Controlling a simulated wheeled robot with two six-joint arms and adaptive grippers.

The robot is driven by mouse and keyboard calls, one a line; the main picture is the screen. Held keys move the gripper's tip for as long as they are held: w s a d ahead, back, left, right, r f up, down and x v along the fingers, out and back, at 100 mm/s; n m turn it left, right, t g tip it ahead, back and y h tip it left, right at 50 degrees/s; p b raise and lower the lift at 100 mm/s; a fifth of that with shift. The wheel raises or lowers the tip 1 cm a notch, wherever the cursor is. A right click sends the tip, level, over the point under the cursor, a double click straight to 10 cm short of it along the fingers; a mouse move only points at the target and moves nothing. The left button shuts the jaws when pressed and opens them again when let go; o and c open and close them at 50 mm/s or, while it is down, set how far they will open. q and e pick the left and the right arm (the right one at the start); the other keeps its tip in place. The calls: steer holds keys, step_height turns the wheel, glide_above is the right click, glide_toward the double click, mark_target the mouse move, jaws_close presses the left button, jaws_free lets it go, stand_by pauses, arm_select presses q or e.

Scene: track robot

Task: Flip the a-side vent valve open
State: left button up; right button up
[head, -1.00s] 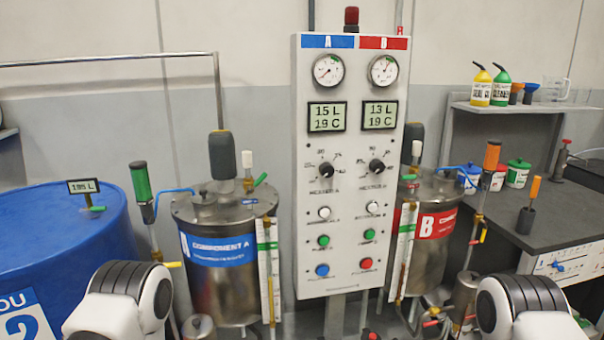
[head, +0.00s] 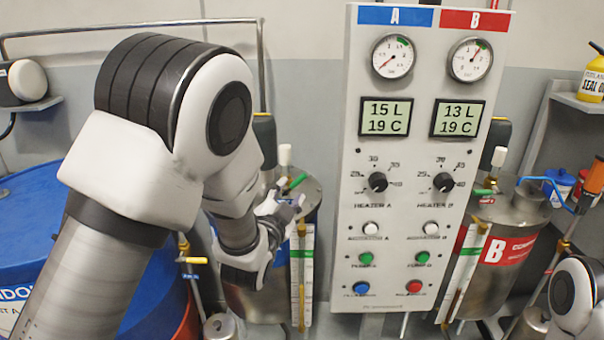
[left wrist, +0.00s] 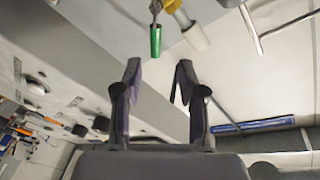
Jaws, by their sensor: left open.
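The A-side tank (head: 312,190) stands left of the control panel and is largely hidden behind my left arm. A green valve lever (head: 297,181) sits on its lid, beside a white-capped fitting (head: 284,155). My left gripper (head: 290,206) is at the tank's lid, just below the lever in the picture. In the left wrist view, the open, empty fingers (left wrist: 158,70) point toward the green lever (left wrist: 155,41). The lever lies beyond the fingertips, in line with the gap between them and apart from both. My right gripper is out of view.
The control panel (head: 408,215) stands close to the right of my left gripper. A sight gauge (head: 302,275) runs down the A tank's front. The blue drum (head: 30,225) is at left, and the B tank (head: 515,255) is right of the panel.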

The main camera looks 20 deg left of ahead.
mark_target(298, 182)
arm_select(q)
steer(key=w, duration=0.2)
steer(key=w+p, duration=0.1)
steer(key=w, duration=0.1)
steer(key=w+f, duration=0.1)
steer(key=w, duration=0.2)
steer(key=shift+w+d+p, duration=0.1)
steer(key=shift+p, duration=0.3)
steer(key=shift+w, duration=0.3)
steer(key=shift+s+r, duration=0.2)
steer(key=shift+s, duration=0.05)
steer(key=shift+w+f, duration=0.1)
steer(key=shift+w, duration=0.05)
jaws_close()
